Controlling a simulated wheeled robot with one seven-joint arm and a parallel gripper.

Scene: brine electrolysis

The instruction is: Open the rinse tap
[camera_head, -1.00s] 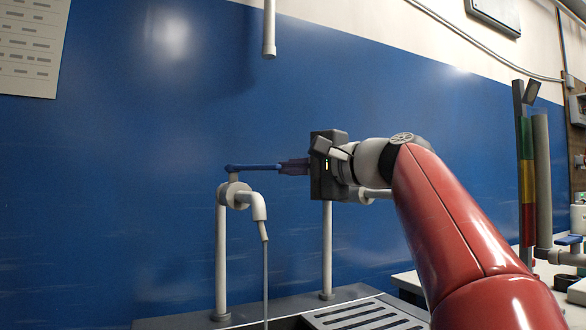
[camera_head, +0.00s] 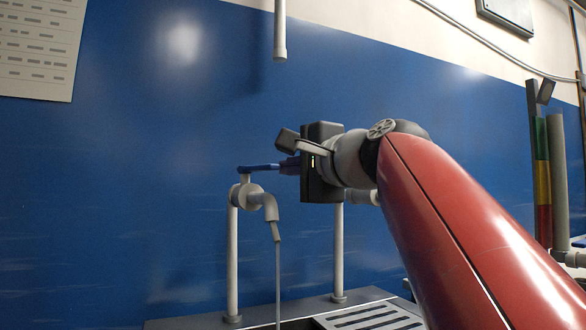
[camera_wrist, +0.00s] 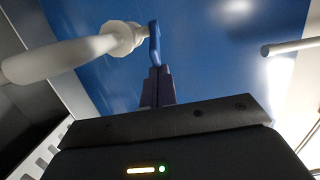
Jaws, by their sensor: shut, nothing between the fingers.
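The rinse tap (camera_head: 247,197) is a pale fitting on an upright pipe in front of the blue wall panel, with a downturned spout (camera_head: 270,208). Its blue lever (camera_head: 258,168) sticks out to the right from the top. A thin pale line, looking like a water stream (camera_head: 278,285), runs down from the spout. My gripper (camera_head: 284,168) is shut and empty, its fingertips at the lever's right end. In the wrist view the closed fingertips (camera_wrist: 157,72) meet the lower end of the lever (camera_wrist: 154,42); I cannot tell if they touch. The tap body (camera_wrist: 122,38) is left of them.
A sink with a slotted drainboard (camera_head: 370,318) lies below. A second upright pipe (camera_head: 338,255) stands behind my gripper. A pale pipe (camera_head: 280,30) hangs from above. A post with green, yellow and red bands (camera_head: 543,185) stands at right. Space left of the tap is clear.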

